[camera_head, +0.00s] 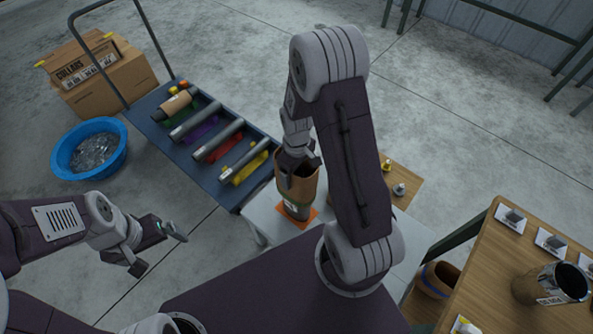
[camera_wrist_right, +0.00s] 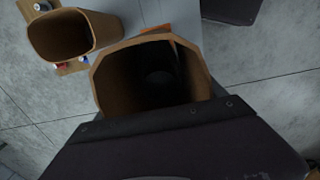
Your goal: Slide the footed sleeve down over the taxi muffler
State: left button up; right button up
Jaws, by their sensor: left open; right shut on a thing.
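A brown sleeve (camera_head: 305,186) is held upright by my right gripper (camera_head: 298,165), which is shut on its wall. Below it in the head view a grey cylinder (camera_head: 297,208), seemingly the muffler, stands on an orange base (camera_head: 297,218) on a light table. The right wrist view looks down into the sleeve (camera_wrist_right: 112,85); a dim round end (camera_wrist_right: 160,78) shows inside, so the sleeve seems to be around or directly above the cylinder. How far down it sits is hidden. My left gripper (camera_head: 158,250) is open and empty at left.
A blue cart (camera_head: 160,127) at upper left carries several tubes on coloured pads. At right, a wooden table (camera_head: 480,260) holds a metal cylinder (camera_head: 535,288). A brown bin (camera_head: 435,280) is beside it.

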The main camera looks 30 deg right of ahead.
aim_at(296, 177)
jog(key=shift+f+b, duration=0.75)
jog(key=shift+f, duration=0.7)
jog(key=o, duration=1.3)
jog(key=shift+o, duration=0.2)
notch_tip(296, 177, up, 8)
jog(key=p, duration=0.8)
jog(key=shift+r, duration=0.15)
